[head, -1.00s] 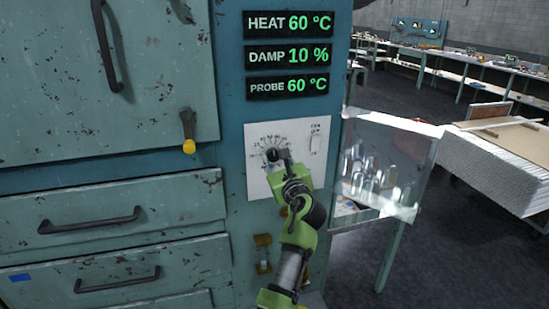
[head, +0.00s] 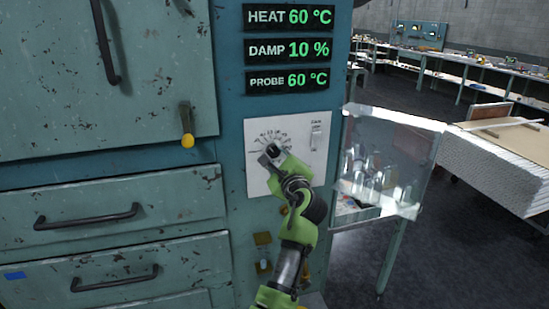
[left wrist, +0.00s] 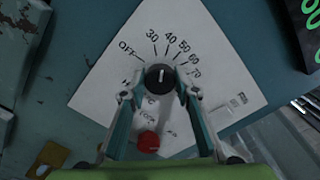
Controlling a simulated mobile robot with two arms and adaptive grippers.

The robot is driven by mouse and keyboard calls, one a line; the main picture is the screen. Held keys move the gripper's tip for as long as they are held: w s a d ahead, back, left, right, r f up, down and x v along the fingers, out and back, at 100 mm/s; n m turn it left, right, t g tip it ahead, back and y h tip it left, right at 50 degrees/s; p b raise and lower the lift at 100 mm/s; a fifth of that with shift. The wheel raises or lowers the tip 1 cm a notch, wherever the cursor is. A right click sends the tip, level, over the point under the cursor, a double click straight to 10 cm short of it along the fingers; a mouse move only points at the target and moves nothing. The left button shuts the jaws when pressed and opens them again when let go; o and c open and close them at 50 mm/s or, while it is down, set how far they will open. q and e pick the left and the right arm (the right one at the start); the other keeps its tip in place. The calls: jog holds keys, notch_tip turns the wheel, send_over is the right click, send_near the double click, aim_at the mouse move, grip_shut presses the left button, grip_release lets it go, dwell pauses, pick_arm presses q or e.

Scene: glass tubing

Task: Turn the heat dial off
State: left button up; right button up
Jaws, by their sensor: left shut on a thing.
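The heat dial (left wrist: 160,77) is a round black knob on a white panel (left wrist: 100,85), with OFF and several numbers from 30 to 70 around it. Its white line stands nearly upright in the left wrist view, toward the space between 30 and 40. My left gripper (left wrist: 160,92) has one finger on each side of the dial and is shut on it. In the head view the left gripper (head: 274,153) covers most of the dial on the panel (head: 257,183). The heat display (head: 290,17) reads 60 °C. My right gripper is not in view.
A red knob (left wrist: 148,142) sits below the dial in the left wrist view. A clear guard (head: 390,160) stands to the right. Drawers (head: 110,205) and a yellow-tipped lever (head: 187,130) are to the left.

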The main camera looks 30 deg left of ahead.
pick_arm(q)
jog(key=n+b, duration=0.3)
jog(key=n, duration=0.2)
jog(key=shift+f+n, duration=0.1)
jog(key=shift+n, duration=0.3)
jog(key=n+b, duration=0.3)
jog(key=n, duration=0.1)
jog(key=shift+r+n+b, duration=0.2)
jog(key=shift+n+b, duration=0.4)
jog(key=shift+n, duration=0.2)
jog(key=shift+r, duration=0.1)
jog(key=o, duration=1.1)
jog(key=shift+c, duration=0.2)
jog(key=shift+o, duration=0.2)
jog(key=shift+w+a+f, duration=0.1)
jog(key=shift+w+f, duration=0.05)
jog(key=shift+f, duration=0.1)
